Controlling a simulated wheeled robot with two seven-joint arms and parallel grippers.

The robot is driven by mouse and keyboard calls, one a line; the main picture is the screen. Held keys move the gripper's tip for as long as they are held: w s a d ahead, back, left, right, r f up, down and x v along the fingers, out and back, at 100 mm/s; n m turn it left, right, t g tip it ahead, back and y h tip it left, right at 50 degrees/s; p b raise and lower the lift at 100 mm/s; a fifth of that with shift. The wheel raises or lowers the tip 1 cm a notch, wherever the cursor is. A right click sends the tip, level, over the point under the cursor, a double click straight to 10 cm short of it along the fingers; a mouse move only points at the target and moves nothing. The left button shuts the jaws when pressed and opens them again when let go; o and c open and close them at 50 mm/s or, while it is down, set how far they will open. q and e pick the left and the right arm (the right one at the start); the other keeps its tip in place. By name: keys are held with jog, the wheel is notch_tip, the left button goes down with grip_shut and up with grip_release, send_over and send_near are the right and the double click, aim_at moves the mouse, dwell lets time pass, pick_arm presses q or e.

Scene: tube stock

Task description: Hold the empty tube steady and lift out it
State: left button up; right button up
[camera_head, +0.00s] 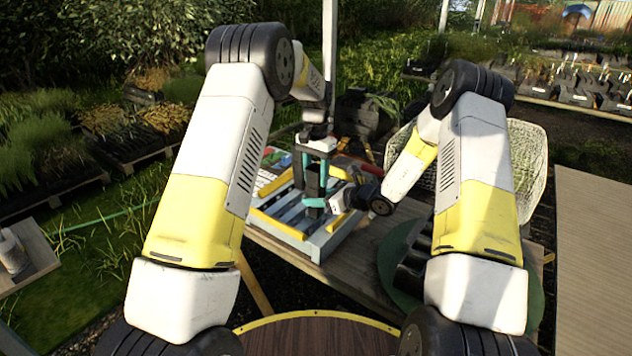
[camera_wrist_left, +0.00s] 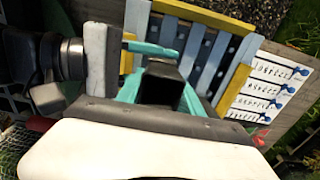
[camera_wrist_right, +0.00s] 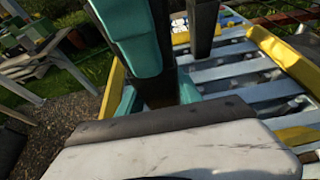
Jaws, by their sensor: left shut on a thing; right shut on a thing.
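A dark square tube (camera_head: 313,186) stands roughly upright over a grey-blue slatted rack with yellow bars (camera_head: 279,224). My left gripper (camera_head: 314,168) comes down from above and is shut on the tube's upper part. My right gripper (camera_head: 317,203) comes in from the right and is shut on the tube lower down. In the left wrist view the tube's dark open end (camera_wrist_left: 162,84) shows between teal finger parts. In the right wrist view the tube (camera_wrist_right: 160,88) is partly hidden by teal fingers. Whether its lower end touches the rack cannot be told.
The rack stands on a wooden table (camera_head: 352,262). A green round mat (camera_head: 396,262) with dark items lies to the right, partly behind my right arm. A pale mesh basket (camera_head: 528,165) stands behind that arm. A printed card (camera_wrist_left: 268,88) lies beside the slats.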

pick_arm(q)
notch_tip(320, 180, up, 10)
dwell(0.4)
pick_arm(e)
jog(key=o, duration=1.4)
jog(key=shift+c, duration=0.2)
jog(key=shift+d, duration=0.1)
